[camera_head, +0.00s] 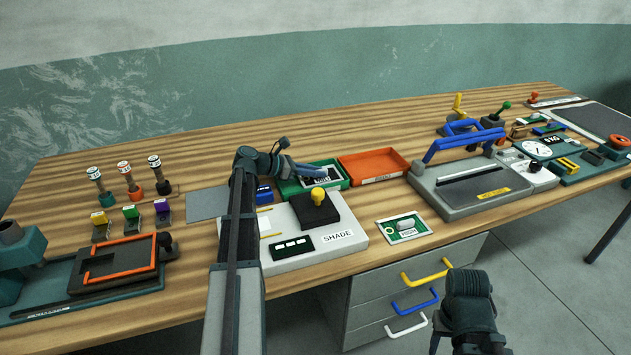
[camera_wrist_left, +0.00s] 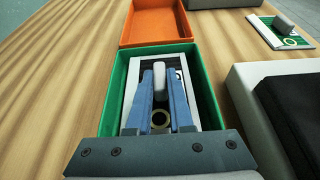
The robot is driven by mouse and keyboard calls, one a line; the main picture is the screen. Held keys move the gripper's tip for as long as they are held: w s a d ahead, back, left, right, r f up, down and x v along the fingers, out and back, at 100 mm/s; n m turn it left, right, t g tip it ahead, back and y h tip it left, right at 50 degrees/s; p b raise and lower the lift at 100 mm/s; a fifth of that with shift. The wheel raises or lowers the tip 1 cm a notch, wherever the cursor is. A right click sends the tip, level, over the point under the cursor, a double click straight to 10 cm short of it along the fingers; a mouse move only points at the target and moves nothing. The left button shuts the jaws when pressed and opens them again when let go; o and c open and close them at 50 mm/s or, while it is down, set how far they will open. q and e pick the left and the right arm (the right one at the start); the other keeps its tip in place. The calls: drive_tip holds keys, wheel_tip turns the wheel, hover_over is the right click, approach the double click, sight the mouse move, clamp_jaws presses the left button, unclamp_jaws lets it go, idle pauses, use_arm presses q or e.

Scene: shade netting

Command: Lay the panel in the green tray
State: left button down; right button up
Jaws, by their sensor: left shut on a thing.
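The green tray (camera_head: 289,188) stands behind the white SHADE base, and its green wall shows in the left wrist view (camera_wrist_left: 208,90). A panel (camera_head: 335,182) with a pale frame and a raised grey handle is within the tray walls; in the left wrist view the panel (camera_wrist_left: 187,95) looks low inside. I cannot tell whether it touches the floor. My left gripper (camera_head: 312,172) is shut on its handle, with blue fingers (camera_wrist_left: 160,82) on either side. The label is partly hidden. My right arm (camera_head: 470,305) shows at the bottom, its fingertips unclear.
An orange tray (camera_head: 373,166) adjoins the green one. The SHADE base (camera_head: 300,250) with a black block (camera_head: 314,212) is close by. A grey device with a blue handle (camera_head: 463,145) stands right.

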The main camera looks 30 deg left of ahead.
use_arm(q)
drive_tip(key=shift+f, duration=0.6)
use_arm(e)
drive_tip(key=shift+f, duration=0.6)
use_arm(q)
drive_tip(key=shift+f, duration=0.1)
drive_tip(key=shift+f+b, duration=0.15)
drive_tip(key=shift+b, duration=0.25)
drive_tip(key=c, duration=0.8)
unclamp_jaws()
use_arm(e)
drive_tip(key=shift+f, duration=0.15)
use_arm(q)
drive_tip(key=shift+s+a+r+p, duration=0.15)
drive_tip(key=shift+s+r+p, duration=0.05)
drive_tip(key=shift+r+p, duration=0.25)
drive_tip(key=p+v, duration=0.4)
drive_tip(key=v, duration=0.6)
drive_tip(key=shift+s+a+r, duration=0.2)
drive_tip(key=shift+s+a, duration=0.25)
drive_tip(key=shift+s, duration=0.1)
use_arm(e)
drive_tip(key=shift+r, duration=2.45)
